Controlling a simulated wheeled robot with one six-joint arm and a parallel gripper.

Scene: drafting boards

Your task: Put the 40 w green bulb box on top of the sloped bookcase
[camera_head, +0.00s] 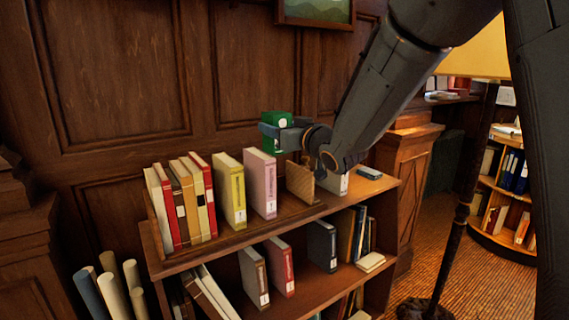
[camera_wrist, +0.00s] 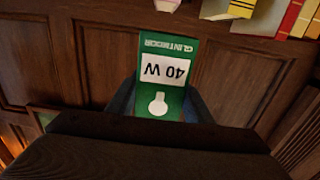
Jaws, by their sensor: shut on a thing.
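The green bulb box (camera_head: 277,119) is held in my gripper (camera_head: 284,134), above the top of the bookcase near the back wall. In the wrist view the green box (camera_wrist: 165,95) shows a white label reading 40 W, upside down in the picture. The dark fingers of my gripper (camera_wrist: 160,105) are on either side of it. The sloped bookcase (camera_head: 235,241) stands below, with books along its top. In the head view the box appears above the pink book and the brown bookend, apart from them. My gripper covers part of the box.
On the bookcase top are a row of red and cream books (camera_head: 181,203), a yellow book (camera_head: 231,190), a pink book (camera_head: 260,183), a brown bookend (camera_head: 301,183) and a small blue-grey item (camera_head: 369,173). Rolled tubes (camera_head: 112,294) stand left. A floor lamp (camera_head: 462,205) stands right.

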